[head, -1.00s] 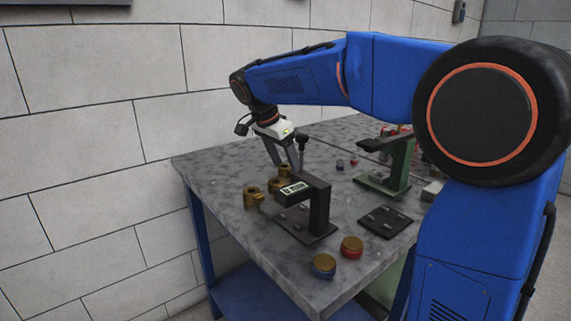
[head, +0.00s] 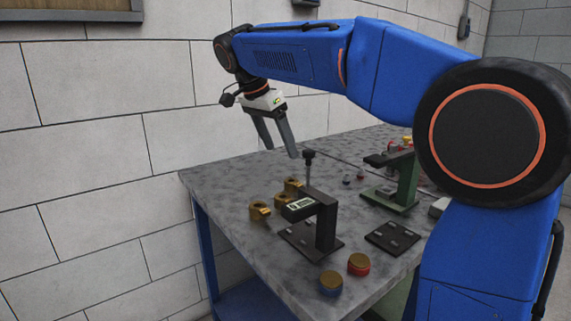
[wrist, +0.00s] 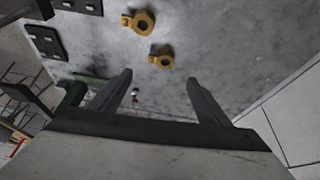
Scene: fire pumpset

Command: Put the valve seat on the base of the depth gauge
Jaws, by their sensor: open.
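The depth gauge (head: 326,222) is a dark stand with a small display on its arm and a black-knobbed rod above. Its flat dark base (head: 298,241) shows bare where visible. Several brass pieces with round openings stand left of and behind it, including one at the front left (head: 260,211). The wrist view shows two brass ring pieces, one upper (wrist: 143,22) and one lower (wrist: 162,56). I cannot tell which piece is the valve seat. My gripper (head: 281,152) is open and empty, above and behind the brass pieces; its spread fingers also show in the wrist view (wrist: 160,78).
A dark flat plate (head: 393,238) and a green stand (head: 400,178) are to the right. Small parts lie behind. A block wall (head: 100,150) closes the left.

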